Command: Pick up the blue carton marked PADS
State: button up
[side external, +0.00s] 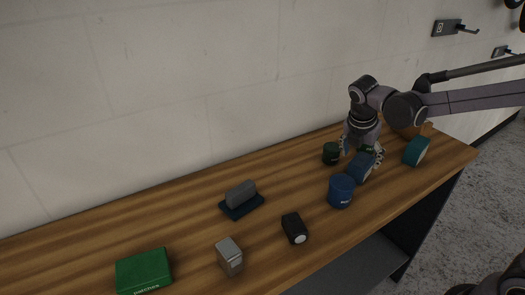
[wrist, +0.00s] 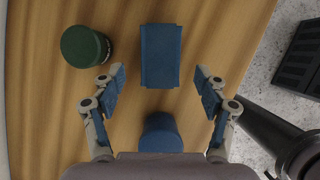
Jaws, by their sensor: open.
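The blue carton (side external: 361,168) sits on the wooden bench below my gripper (side external: 362,155). In the wrist view the carton (wrist: 160,55) lies ahead, centred between the two fingers, with a clear gap on each side. My gripper (wrist: 160,84) is open and empty, its blue-padded fingertips level in the picture with the carton's near half. I cannot read the PADS mark in either view. In the side view the fingers hide part of the carton's top, and I cannot tell how far above the bench the fingertips are.
A blue round tub (side external: 341,190) stands close by, also between the fingers' lower parts in the wrist view (wrist: 160,133). A dark green can (side external: 331,153) is left of the carton, a teal container (side external: 416,151) right. The bench (side external: 185,218) has free room toward the left.

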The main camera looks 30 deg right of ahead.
aim_at(362, 161)
jog(key=shift+d+x, duration=0.1)
jog(key=shift+x, duration=1.2)
jog(key=shift+d+x, duration=0.15)
jog(key=shift+x, duration=1.15)
jog(key=shift+r, duration=0.1)
jog(key=shift+c, duration=0.3)
jog(key=c, duration=1.4)
jog(key=shift+r, duration=0.1)
